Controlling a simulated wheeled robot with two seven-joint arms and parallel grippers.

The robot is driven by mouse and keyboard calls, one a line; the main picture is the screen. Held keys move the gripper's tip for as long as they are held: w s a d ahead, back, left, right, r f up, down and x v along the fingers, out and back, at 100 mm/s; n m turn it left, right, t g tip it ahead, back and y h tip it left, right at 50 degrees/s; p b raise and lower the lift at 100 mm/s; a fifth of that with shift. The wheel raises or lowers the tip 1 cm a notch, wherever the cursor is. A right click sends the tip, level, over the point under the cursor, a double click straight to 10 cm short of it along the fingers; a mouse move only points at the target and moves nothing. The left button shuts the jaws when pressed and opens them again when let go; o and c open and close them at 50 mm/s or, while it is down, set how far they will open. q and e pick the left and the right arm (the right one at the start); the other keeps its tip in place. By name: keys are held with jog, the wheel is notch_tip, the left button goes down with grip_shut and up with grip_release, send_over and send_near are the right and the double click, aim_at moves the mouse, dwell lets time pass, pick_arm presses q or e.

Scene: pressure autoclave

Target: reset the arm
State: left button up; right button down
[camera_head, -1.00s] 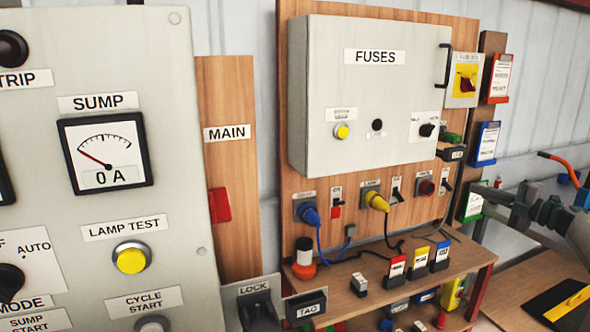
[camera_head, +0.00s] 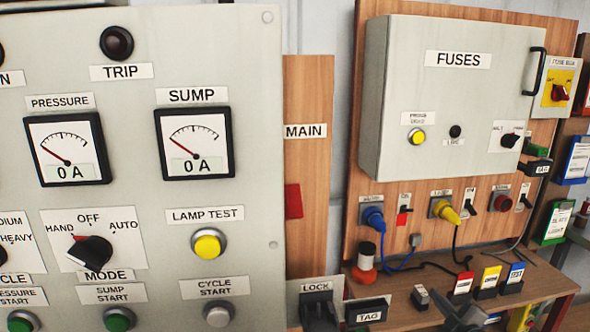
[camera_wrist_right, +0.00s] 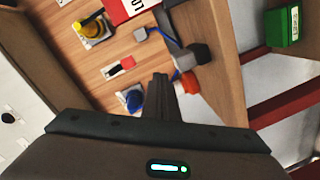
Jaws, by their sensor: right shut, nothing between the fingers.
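My right gripper (camera_head: 462,312) shows at the bottom edge in the head view, low in front of the wooden shelf. In the wrist view its dark fingers (camera_wrist_right: 160,85) are together with nothing between them. The fingers appear in front of the wooden board with the blue plug (camera_wrist_right: 132,99) and yellow plug (camera_wrist_right: 92,27); I cannot tell how far apart they are. My left gripper is in neither view.
The grey control panel (camera_head: 255,120) fills the left. The fuse box (camera_head: 440,100) hangs on the wooden board.

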jog(key=s+a+f+m+g+h, duration=0.1)
jog(key=s+a+f+m+g, duration=0.1)
jog(key=s+a+f, duration=0.35)
jog(key=s+a+f+m+g+h, duration=0.1)
jog(key=s+a+f+m, duration=0.2)
jog(key=s, duration=0.6)
jog(key=s+a+f+m+g+h, duration=0.1)
jog(key=s+a+f+m+g, duration=0.1)
jog(key=s+a+f, duration=0.4)
jog(key=s+a+m+g+y, duration=0.15)
jog(key=s+g, duration=0.25)
jog(key=s, duration=1.2)
jog(key=s+a+m+g, duration=0.2)
jog(key=s+a+g, duration=0.15)
jog(key=s, duration=1.25)
jog(key=s+a+f+x, duration=0.1)
jog(key=s+x, duration=0.2)
jog(key=x, duration=1.8)
jog(key=s+f, duration=0.4)
jog(key=f, duration=0.5)
jog(key=s+f, duration=0.5)
jog(key=f, duration=0.5)
jog(key=shift+a+f+t+y, duration=0.15)
jog(key=shift+a+t+y, duration=0.05)
jog(key=shift+t+y, duration=0.2)
